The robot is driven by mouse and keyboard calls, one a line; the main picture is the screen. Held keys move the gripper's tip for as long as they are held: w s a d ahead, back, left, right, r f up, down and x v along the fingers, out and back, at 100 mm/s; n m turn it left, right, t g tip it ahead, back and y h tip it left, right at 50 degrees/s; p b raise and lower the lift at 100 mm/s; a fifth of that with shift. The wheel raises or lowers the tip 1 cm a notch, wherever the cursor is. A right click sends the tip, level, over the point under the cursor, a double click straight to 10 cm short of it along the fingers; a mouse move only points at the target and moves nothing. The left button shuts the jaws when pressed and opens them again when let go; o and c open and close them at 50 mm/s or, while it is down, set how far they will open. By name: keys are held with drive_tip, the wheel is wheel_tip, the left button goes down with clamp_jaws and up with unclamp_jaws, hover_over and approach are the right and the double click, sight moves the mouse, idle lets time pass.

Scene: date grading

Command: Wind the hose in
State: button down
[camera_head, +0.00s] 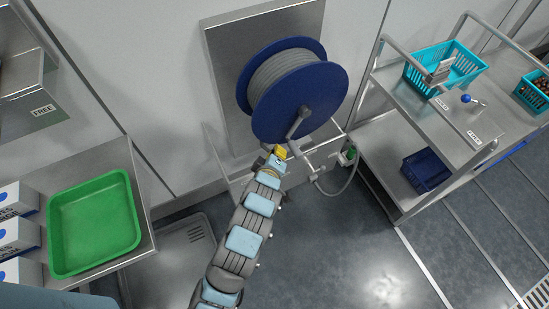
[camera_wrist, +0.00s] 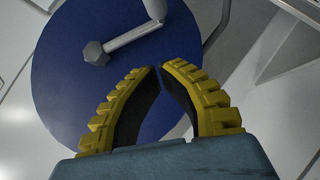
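The hose reel (camera_head: 300,105) has a blue drum and stands at a grey wall plate. Grey hose (camera_head: 277,72) is wound on it, and a loose length (camera_head: 340,191) loops below the reel to the right. The metal crank (camera_head: 296,127) is on the drum's front face. In the wrist view the crank (camera_wrist: 132,35) runs from a hex hub toward the top right. My gripper (camera_head: 279,153), with yellow ribbed fingers, is just below the drum. In the wrist view its fingertips (camera_wrist: 158,69) nearly meet, with nothing between them, apart from the crank in the picture.
A green tray (camera_head: 62,262) and white boxes (camera_head: 18,235) are on the left bench. A metal trolley (camera_head: 432,127) at the right carries teal baskets (camera_head: 416,82), with a blue bin (camera_head: 428,168) below. The floor (camera_head: 330,265) between them is clear.

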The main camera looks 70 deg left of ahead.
sight(291, 143)
drive_tip(key=w+a+f+b, duration=0.1)
drive_tip(key=w+a+f, duration=0.3)
drive_tip(key=w, duration=0.1)
drive_tip(key=shift+w+a+f+b, duration=0.15)
drive_tip(key=shift+w+f+b, duration=0.05)
drive_tip(key=shift+f+b, duration=0.2)
drive_tip(key=shift+f, duration=0.15)
idle(0.4)
drive_tip(key=shift+w+f, duration=0.2)
drive_tip(key=shift+w+f+n+t, duration=0.25)
drive_tip(key=shift+n+t, duration=0.15)
drive_tip(key=shift+t, duration=0.1)
